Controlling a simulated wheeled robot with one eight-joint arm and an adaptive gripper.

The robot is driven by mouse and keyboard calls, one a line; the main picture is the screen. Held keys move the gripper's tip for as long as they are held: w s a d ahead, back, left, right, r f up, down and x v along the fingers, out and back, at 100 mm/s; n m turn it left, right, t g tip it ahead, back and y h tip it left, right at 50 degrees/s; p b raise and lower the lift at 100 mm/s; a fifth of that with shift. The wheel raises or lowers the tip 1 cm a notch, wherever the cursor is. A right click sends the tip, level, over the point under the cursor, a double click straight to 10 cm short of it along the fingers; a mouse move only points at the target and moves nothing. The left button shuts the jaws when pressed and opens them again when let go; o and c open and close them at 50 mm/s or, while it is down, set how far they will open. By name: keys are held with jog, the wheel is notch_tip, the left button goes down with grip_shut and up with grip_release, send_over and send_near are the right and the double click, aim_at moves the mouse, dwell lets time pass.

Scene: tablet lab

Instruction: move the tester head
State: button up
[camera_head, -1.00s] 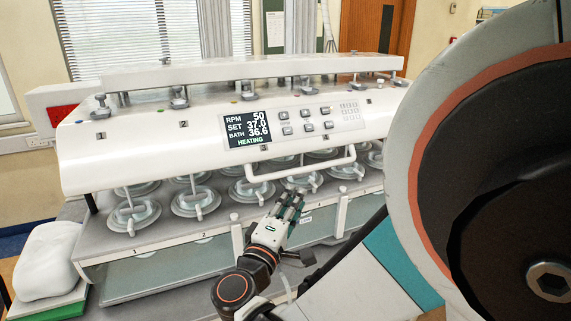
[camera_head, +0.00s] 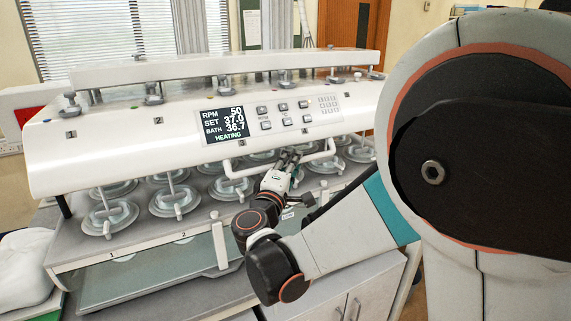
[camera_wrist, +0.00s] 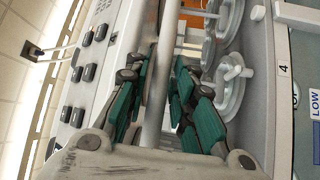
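The tester head (camera_head: 120,140) is a long white housing with a display and buttons, raised above the row of lidded vessels. A white bar handle (camera_head: 245,173) runs along its lower front edge. My gripper (camera_head: 289,157) is at the right half of this handle. In the wrist view my gripper (camera_wrist: 165,78) is open, with green-padded fingers on either side of the handle (camera_wrist: 160,50). The bar lies between the fingers, with gaps visible. In the head view the fingertips are small and partly merge with the bar.
Several round vessel lids (camera_head: 175,201) with shafts sit on the deck below the head. A glass-fronted water bath (camera_head: 150,272) is beneath. A white bag (camera_head: 28,272) lies at the left. My arm fills the right side.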

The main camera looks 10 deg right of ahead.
jog(key=shift+c, duration=0.3)
grip_shut()
jog(key=shift+f, duration=0.1)
notch_tip(320, 180, down, 8)
jog(key=b, duration=0.6)
jog(key=shift+f, duration=0.2)
jog(key=shift+o, duration=0.3)
grip_release()
